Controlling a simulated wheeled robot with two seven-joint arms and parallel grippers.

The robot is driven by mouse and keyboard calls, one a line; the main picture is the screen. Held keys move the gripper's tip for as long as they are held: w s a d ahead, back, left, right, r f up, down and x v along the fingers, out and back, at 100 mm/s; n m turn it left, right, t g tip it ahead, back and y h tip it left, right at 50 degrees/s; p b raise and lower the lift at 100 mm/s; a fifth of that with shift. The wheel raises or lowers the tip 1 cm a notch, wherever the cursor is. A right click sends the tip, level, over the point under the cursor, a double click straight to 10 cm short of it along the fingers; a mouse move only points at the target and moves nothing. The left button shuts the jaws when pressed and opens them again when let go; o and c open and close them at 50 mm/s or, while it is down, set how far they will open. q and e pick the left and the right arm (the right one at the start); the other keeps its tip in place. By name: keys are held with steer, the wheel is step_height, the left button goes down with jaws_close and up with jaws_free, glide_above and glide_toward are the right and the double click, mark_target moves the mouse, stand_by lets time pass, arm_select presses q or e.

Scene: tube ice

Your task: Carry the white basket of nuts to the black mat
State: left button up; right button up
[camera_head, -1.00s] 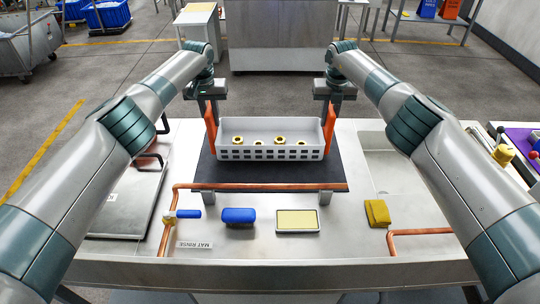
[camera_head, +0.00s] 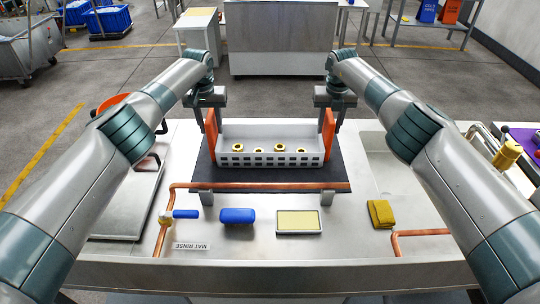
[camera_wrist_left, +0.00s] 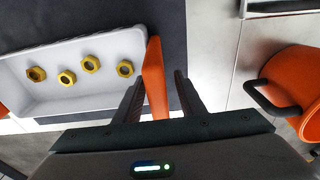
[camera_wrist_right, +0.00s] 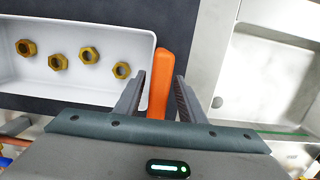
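The white basket (camera_head: 271,161) sits on the black mat (camera_head: 200,176), upright, with several brass nuts (camera_head: 279,147) inside. Its orange handles stand at its left end (camera_head: 211,132) and right end (camera_head: 329,135). My left gripper (camera_head: 208,116) is open, its fingers on both sides of the left handle with gaps, as the left wrist view (camera_wrist_left: 157,88) shows. My right gripper (camera_head: 329,112) is open around the right handle in the same way, as the right wrist view (camera_wrist_right: 161,82) shows. The basket's underside is hidden.
A copper pipe (camera_head: 260,186) runs along the mat's front. Before it lie a blue block (camera_head: 237,215), a framed yellow pad (camera_head: 298,221) and a yellow cloth (camera_head: 380,213). A sink basin (camera_head: 395,170) is on the right. An orange pot (camera_wrist_left: 292,82) stands on the left.

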arm_select(q)
steer(key=shift+d+r, duration=0.1)
steer(key=shift+r, duration=0.05)
arm_select(e)
steer(key=shift+a, duration=0.1)
arm_select(q)
steer(key=shift+r, duration=0.45)
steer(key=r, duration=0.3)
steer(key=s+r, duration=0.1)
steer(key=r, duration=0.7)
steer(key=shift+s, duration=0.25)
arm_select(e)
steer(key=shift+r, duration=0.25)
steer(key=r, duration=0.4)
steer(key=s+r, duration=0.1)
steer(key=r, duration=0.6)
steer(key=shift+s+r, duration=0.2)
steer(key=shift+r, duration=0.1)
arm_select(q)
steer(key=shift+f, duration=0.1)
arm_select(e)
steer(key=shift+f, duration=0.1)
